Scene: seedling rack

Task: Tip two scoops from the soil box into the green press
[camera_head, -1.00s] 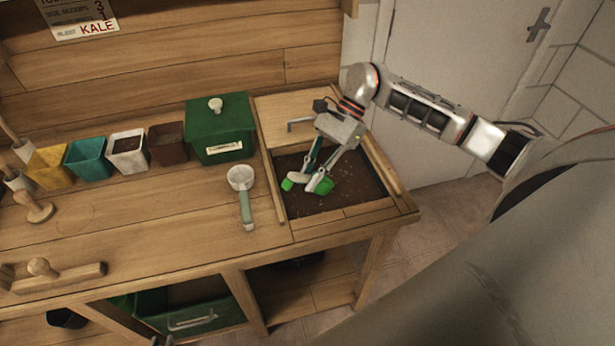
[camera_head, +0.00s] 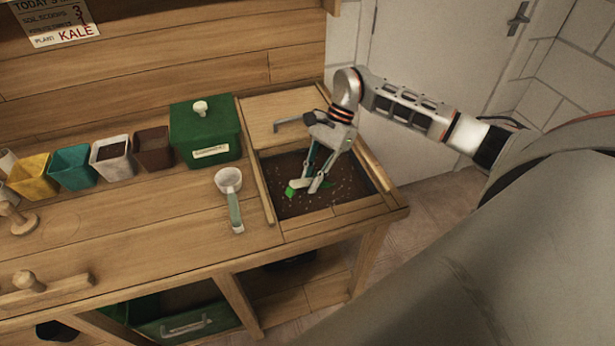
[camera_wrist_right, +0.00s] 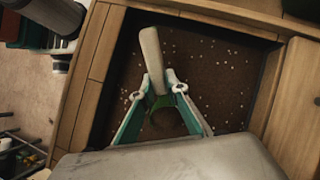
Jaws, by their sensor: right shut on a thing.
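My right gripper (camera_head: 315,178) is over the soil box (camera_head: 387,202), low at the dark soil (camera_head: 335,200). It is shut on a pale and green scoop-like tool (camera_head: 290,191). In the right wrist view the tool's pale, long part (camera_wrist_right: 150,48) sticks out beyond the fingertips, with a dark green part between the fingers. How deep the tool is in the soil I cannot tell. A lidded green box (camera_head: 205,135) with a pale knob and a label stands left of the soil box. I cannot tell whether it is the press. My left gripper is out of view.
A white cup with a green handle (camera_head: 233,205) lies on the bench left of the soil box. Yellow (camera_head: 33,180), teal (camera_head: 72,168), white (camera_head: 112,168) and brown (camera_head: 153,150) pots stand in a row. Wooden tools lie at the far left.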

